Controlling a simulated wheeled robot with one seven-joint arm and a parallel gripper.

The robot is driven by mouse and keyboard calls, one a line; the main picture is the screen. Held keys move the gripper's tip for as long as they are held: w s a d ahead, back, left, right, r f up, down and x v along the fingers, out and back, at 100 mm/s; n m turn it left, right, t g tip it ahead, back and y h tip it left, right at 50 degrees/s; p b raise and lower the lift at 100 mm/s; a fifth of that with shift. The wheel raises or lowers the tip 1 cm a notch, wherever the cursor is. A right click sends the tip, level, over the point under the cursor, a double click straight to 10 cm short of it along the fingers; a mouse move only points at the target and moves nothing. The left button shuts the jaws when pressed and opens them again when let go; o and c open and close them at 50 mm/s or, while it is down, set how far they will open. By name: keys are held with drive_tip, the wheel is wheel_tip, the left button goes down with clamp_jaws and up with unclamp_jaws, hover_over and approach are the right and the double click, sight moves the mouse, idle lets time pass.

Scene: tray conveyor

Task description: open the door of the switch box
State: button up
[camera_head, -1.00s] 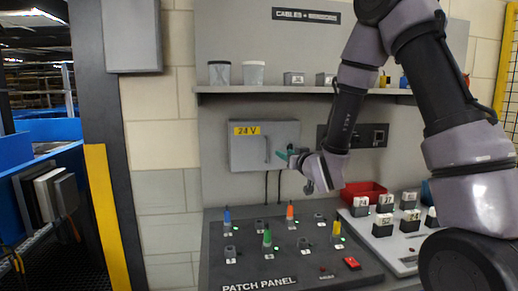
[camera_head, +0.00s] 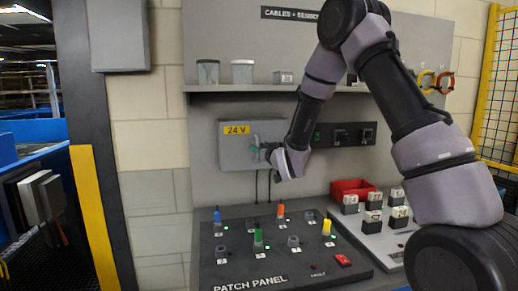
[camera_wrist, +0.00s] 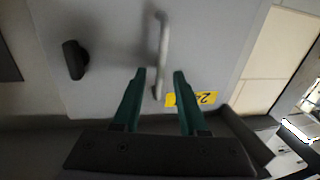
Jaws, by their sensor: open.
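The switch box (camera_head: 232,152) is a grey box with a yellow "24 V" label (camera_head: 237,130), fixed to the back panel below the shelf. Its door looks shut in the head view. In the wrist view the grey door (camera_wrist: 110,40) fills much of the picture, with a pale bar handle (camera_wrist: 162,50) and the label (camera_wrist: 190,99), turned over. My gripper (camera_wrist: 159,72) has green fingers, open, one on each side of the handle's line. The handle's lower end shows between the fingertips; I cannot tell whether they touch it. In the head view my gripper (camera_head: 262,148) is at the box's right side, partly hiding the handle.
A patch panel (camera_head: 252,268) with coloured plugs stands below the box. A shelf (camera_head: 225,88) with cups runs above it. A red bin (camera_head: 345,187) and several labelled blocks are at right. A dark knob (camera_wrist: 75,60) shows in the wrist view.

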clamp_jaws()
idle(1.4)
